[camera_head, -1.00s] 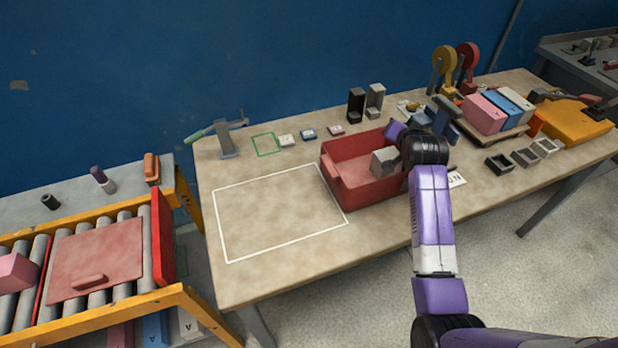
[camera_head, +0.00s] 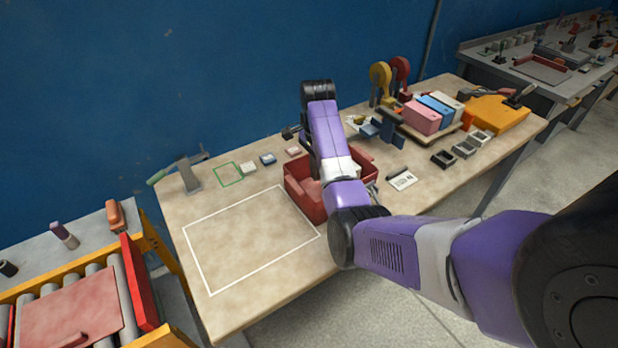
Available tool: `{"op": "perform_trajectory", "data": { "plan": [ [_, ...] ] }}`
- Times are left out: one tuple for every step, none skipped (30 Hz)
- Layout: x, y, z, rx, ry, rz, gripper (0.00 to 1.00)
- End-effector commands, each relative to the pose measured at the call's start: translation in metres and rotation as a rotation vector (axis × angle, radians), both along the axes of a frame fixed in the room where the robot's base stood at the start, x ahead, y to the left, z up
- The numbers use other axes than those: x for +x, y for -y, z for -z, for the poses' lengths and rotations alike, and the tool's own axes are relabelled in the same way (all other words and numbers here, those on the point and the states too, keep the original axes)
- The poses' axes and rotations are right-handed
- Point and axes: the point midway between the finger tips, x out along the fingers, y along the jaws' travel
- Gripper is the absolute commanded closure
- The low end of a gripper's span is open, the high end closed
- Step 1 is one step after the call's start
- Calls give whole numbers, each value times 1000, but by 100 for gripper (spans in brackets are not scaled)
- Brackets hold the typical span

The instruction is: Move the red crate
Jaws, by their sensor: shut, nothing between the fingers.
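The red crate (camera_head: 302,198) is an open box on the workbench (camera_head: 250,295). It stands upright just right of a large white outlined rectangle (camera_head: 208,286), close to its right side. My purple forearm crosses in front of the crate and hides its middle and part of its inside. The crate's right end shows beyond the forearm. My wrist is raised above the far side of the crate. My gripper is hidden behind the wrist and forearm, so I cannot see its fingers. A small dark piece shows left of the forearm; I cannot tell what it is.
The white rectangle is empty. A clamp-like tool (camera_head: 189,176) and small blocks stand behind it. Tape rolls (camera_head: 380,75), a carrier with coloured boxes (camera_head: 421,118) and a yellow case (camera_head: 497,113) are at right. A roller conveyor (camera_head: 108,290) stands at left.

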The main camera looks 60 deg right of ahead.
Motion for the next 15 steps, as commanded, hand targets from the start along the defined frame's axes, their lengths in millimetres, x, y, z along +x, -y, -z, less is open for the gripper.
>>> {"op": "perform_trajectory", "data": {
  "plan": [
    [-1, -1, 8, 3, -3, 0, 100],
    [-1, -1, 14, 3, -3, 0, 100],
    [-1, -1, 21, 2, -3, 0, 100],
    [-2, -1, 28, 3, -4, 0, 100],
    [-2, -1, 34, 3, -4, 0, 100],
    [-2, 0, 42, 3, -4, -1, 100],
    [-1, 0, 47, 2, -3, -1, 100],
    [-1, 0, 53, 3, -3, -1, 100],
    [-1, -1, 61, 2, -2, -2, 100],
    [-1, 0, 67, 2, -2, -2, 100],
    [-1, 0, 73, 2, -2, -2, 100],
    [-1, -1, 80, 2, -2, -2, 100],
    [-1, -1, 85, 1, -2, -2, 100],
    [4, -7, 80, -1, 0, -6, 100],
    [7, -13, 79, -2, 0, -6, 100]
  ]
}}
